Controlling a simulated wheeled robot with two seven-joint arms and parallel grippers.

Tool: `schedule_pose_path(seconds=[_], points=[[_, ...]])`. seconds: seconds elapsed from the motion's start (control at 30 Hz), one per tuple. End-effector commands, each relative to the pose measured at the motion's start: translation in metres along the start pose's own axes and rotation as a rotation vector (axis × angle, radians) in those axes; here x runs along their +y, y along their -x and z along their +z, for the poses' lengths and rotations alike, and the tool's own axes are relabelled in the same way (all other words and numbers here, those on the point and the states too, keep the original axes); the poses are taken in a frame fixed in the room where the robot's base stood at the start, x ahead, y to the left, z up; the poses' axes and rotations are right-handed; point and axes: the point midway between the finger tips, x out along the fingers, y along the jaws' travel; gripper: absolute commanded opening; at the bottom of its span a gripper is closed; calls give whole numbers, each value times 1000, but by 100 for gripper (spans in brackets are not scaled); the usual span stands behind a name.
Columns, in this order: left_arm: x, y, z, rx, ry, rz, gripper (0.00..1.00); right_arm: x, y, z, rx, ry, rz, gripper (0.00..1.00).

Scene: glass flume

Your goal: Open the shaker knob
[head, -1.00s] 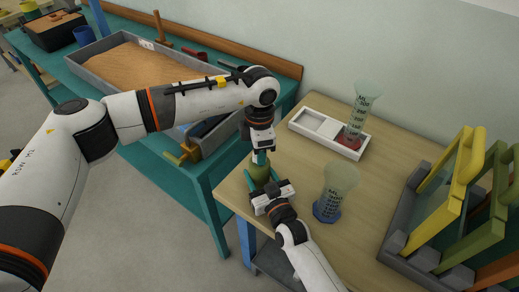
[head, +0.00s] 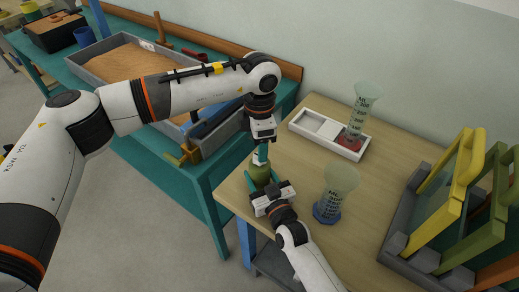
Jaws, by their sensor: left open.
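The shaker (head: 260,174) is a small olive-green body near the left corner of the wooden table. Its knob is at the top, mostly hidden by my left gripper. My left gripper (head: 261,157) points down from above, with its teal fingers at the top of the shaker. Its jaws are open; whether they touch the knob cannot be told. My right gripper (head: 259,179) comes from below in the picture, its teal fingers on both sides of the shaker's body. It looks shut on the shaker.
A measuring cylinder on a blue base (head: 328,212) stands close right of my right gripper. Another cylinder (head: 358,118) stands in a white tray (head: 308,123) farther back. A grey rack (head: 399,247) with coloured frames fills the right side. A sand tray (head: 98,72) sits on the teal bench.

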Motion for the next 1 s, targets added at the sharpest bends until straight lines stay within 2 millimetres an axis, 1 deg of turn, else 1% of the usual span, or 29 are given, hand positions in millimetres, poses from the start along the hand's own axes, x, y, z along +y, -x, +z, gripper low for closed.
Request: schedule_pose_path(seconds=[0.03, 0.2, 0.3, 0.4, 0.57, 0.9, 0.93, 1.0], points=[[-1, 13, 0, 2, 0, -4, 53, 0, 0, -1, 3, 0, 1, 25], [-1, 49, 0, 1, 0, -3, 53, 0, 0, -1, 3, 0, 1, 25], [0, 66, 0, 1, 0, -2, 53, 0, 0, -1, 2, 0, 1, 25], [-1, 78, 0, 0, 1, -2, 53, 0, 0, -1, 2, 0, 1, 25], [0, 87, 0, -1, 1, -1, 53, 0, 0, -1, 2, 0, 1, 25], [0, 88, 0, 0, 1, 0, 53, 1, 0, -1, 2, 0, 1, 25], [0, 88, 0, 0, 1, 0, 53, 1, 0, -1, 2, 0, 1, 53], [0, 88, 0, -1, 1, 0, 53, 1, 0, -1, 2, 0, 1, 64]])
